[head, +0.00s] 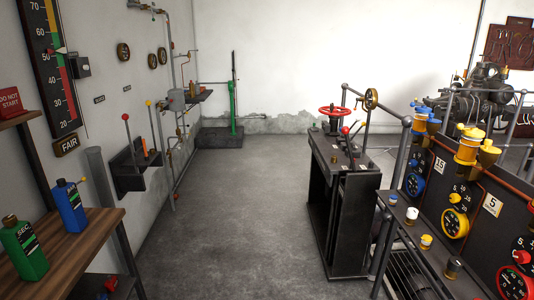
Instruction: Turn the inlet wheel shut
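A red handwheel (331,111) sits on top of a dark control stand (345,190) right of the middle of the head view. It lies roughly level, on a short stem. A brass-coloured wheel or gauge (371,99) stands upright just right of it on a pipe. No label shows which wheel is the inlet wheel. A red-knobbed lever (346,131) rises from the stand near the red wheel. Neither of my grippers is in view.
A wooden shelf (92,240) with a green bottle (24,250) and a blue bottle (71,207) is at the near left. A gauge panel (470,190) with railings fills the right. The grey floor (230,210) between is clear. A green pump (233,105) stands at the back.

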